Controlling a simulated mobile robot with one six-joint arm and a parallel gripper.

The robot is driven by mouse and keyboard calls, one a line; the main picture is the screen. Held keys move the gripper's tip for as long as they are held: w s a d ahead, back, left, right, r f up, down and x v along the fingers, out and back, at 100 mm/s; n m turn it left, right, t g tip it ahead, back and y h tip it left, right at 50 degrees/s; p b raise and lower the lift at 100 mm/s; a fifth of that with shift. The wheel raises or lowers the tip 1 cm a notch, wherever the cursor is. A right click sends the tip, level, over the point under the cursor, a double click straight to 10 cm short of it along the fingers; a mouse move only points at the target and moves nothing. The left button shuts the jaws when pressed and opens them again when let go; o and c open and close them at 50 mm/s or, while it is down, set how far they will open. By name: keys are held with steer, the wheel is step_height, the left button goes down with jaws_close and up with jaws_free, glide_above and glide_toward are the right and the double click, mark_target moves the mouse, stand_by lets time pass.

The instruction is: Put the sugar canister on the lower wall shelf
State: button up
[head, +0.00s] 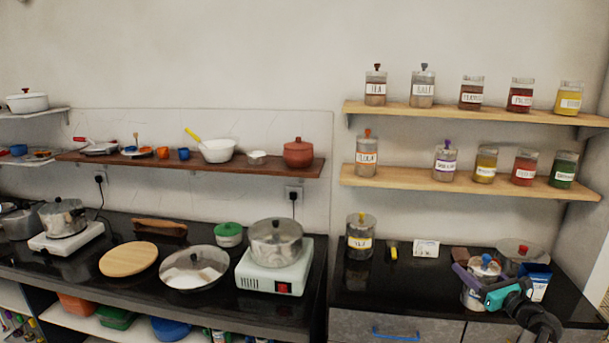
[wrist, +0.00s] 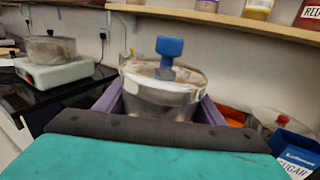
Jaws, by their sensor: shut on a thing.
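The canister I hold is a clear jar with a blue-knobbed lid, in the head view (head: 477,298) at the right of the dark counter. It fills the middle of the wrist view (wrist: 160,95). Its label is too small to read. My gripper (head: 482,281) has purple fingers on both sides of the jar, also seen in the wrist view (wrist: 160,104), and is shut on it. I cannot tell whether its base touches the counter. The lower wall shelf (head: 405,178) is above and holds several labelled jars, with a gap between the first jar (head: 366,158) and the purple-knobbed jar (head: 445,161).
The upper shelf (head: 445,111) hangs close above and holds several jars. A blue box (wrist: 297,150) marked SUGAR stands right of my gripper, beside a red-knobbed glass pot (head: 522,252).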

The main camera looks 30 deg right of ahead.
steer(key=w+a+f+n+y, duration=0.1)
steer(key=w+a+n+y, duration=0.15)
steer(key=w+a, duration=0.6)
steer(key=w+a+f+n+y, duration=0.15)
steer(key=w+a+y, duration=0.3)
steer(key=a, duration=0.65)
steer(key=w+a+n+y, duration=0.2)
steer(key=w+a+y, duration=0.1)
steer(key=w+a, duration=0.55)
steer(key=a+f+n+g+y, duration=0.2)
steer(key=a+n+g+y, duration=0.2)
steer(key=a, duration=1.4)
steer(key=a+f+n+g+y, duration=0.1)
steer(key=a+n+g+y, duration=0.25)
steer(key=a, duration=1.45)
step_height(320, 180, down, 10)
steer(key=b, duration=1)
steer(key=shift+w+r, duration=0.25)
steer(key=shift+w, duration=0.15)
steer(key=shift+m+y, duration=0.25)
steer(key=shift+y, duration=0.1)
